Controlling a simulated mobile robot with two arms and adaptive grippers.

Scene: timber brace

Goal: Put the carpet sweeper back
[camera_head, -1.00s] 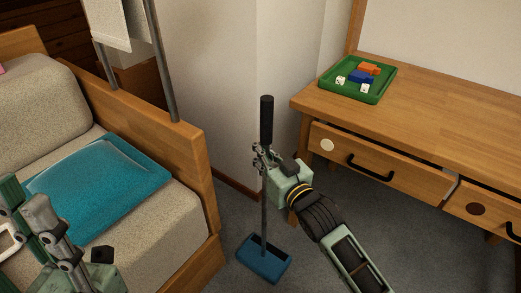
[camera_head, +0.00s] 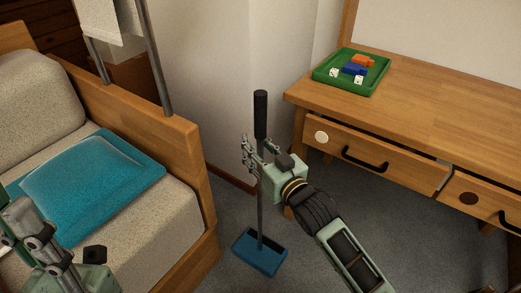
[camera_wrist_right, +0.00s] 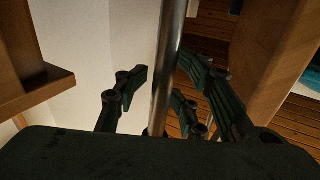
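The carpet sweeper (camera_head: 261,254) stands upright on the grey floor between the sofa and the desk. It has a blue head, a thin metal pole and a black grip on top. My right gripper (camera_head: 258,150) is at the upper pole, just below the black grip. Its fingers are spread on both sides of the pole. In the right wrist view the sweeper's pole (camera_wrist_right: 168,65) runs between the open fingers (camera_wrist_right: 160,88), with gaps beside it. My left gripper (camera_head: 18,232) is at the lower left over the sofa, partly cut off; its fingers' state is unclear.
The sofa (camera_head: 180,150) with a teal cushion (camera_head: 90,185) is at left. The wooden desk (camera_head: 430,110) at right holds a green tray (camera_head: 325,80) with small blocks and dice. A drawer (camera_head: 375,160) is beside my right arm. Wall stands behind the sweeper.

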